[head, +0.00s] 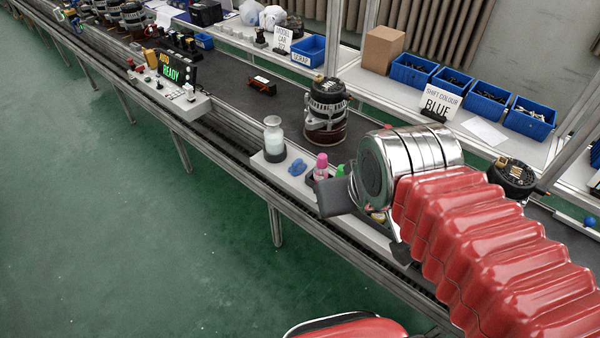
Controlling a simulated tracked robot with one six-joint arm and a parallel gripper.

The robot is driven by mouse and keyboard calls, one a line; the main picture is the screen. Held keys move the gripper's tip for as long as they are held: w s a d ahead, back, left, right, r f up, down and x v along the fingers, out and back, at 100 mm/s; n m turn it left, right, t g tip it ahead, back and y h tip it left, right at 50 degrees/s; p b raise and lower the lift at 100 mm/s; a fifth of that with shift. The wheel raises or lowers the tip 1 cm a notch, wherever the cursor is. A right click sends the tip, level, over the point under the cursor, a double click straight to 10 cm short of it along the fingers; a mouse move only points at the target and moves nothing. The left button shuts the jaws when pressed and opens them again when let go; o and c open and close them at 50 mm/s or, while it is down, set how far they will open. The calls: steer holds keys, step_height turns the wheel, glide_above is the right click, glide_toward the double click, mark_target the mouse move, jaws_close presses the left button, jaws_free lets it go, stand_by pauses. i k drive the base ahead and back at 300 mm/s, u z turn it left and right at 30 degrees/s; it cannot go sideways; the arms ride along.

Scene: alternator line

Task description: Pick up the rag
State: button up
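A small blue crumpled thing (297,168) lies on the pale ledge along the near side of the line, between a clear jar and a pink bottle. It may be the rag, but it is too small to be sure. My gripper (368,222) is to the right of it, over the ledge, at the end of my red-sleeved arm with its chrome wrist. Dark grey parts of the gripper show on both sides below the wrist. The wrist hides the space between the fingertips, so I cannot see whether they are apart or holding anything.
The clear jar (274,138) and pink bottle (321,167) stand close beside the blue thing. An alternator (326,110) stands on the dark belt behind. A control box (172,78) is further left. Blue bins (413,70) line the back shelf. Green floor in front is clear.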

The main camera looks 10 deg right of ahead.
mark_target(298, 166)
steer(key=k, duration=1.25)
steer(key=u, duration=0.2)
steer(key=i, duration=0.55)
steer(key=u, duration=0.6)
steer(key=i, duration=1.95)
steer(key=z, duration=0.35)
